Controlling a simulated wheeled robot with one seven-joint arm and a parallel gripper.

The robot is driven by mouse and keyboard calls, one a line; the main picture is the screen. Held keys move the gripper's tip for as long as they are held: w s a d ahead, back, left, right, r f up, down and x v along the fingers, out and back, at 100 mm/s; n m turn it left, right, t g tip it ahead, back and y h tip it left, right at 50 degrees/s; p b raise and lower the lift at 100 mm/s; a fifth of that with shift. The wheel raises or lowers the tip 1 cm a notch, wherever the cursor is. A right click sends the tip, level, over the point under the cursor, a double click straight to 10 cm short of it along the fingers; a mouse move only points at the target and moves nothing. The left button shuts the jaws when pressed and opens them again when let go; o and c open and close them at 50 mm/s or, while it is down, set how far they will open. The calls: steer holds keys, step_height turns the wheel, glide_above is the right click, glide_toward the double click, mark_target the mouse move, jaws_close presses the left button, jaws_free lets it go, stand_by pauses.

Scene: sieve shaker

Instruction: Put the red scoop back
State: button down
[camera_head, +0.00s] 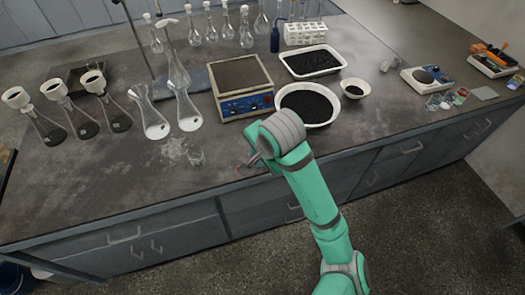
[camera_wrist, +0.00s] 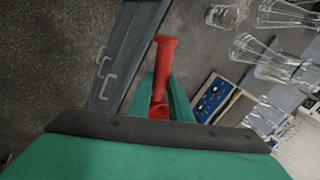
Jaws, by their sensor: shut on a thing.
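The red scoop shows in the wrist view (camera_wrist: 163,75), with its long handle pointing up the picture, away from the wrist. My gripper (camera_wrist: 168,95) is shut on the scoop's lower part, between two green fingers. In the head view my gripper (camera_head: 247,163) is over the front edge of the bench, left of my wrist.
The bench (camera_head: 150,195) is bare near its front edge. A small glass beaker (camera_head: 196,156) stands just left of my gripper. Behind are a blue-fronted sieve shaker (camera_head: 246,103), a white bowl of dark grains (camera_head: 325,122), a white tray (camera_head: 340,66) and several glass flasks (camera_head: 187,115).

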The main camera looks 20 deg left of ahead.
steer(key=w+a+f, duration=0.1)
steer(key=w+f, duration=0.2)
steer(key=w, duration=0.1)
steer(key=w+a+f, duration=0.2)
steer(key=w+f, duration=0.1)
steer(key=w, duration=0.1)
steer(key=w+a+f, duration=0.2)
steer(key=w+f, duration=0.1)
steer(key=w, duration=0.1)
steer(key=shift+w+a+f, duration=0.1)
steer(key=shift+a+f, duration=0.1)
steer(key=shift+f, duration=1.75)
steer(key=shift+f, duration=0.5)
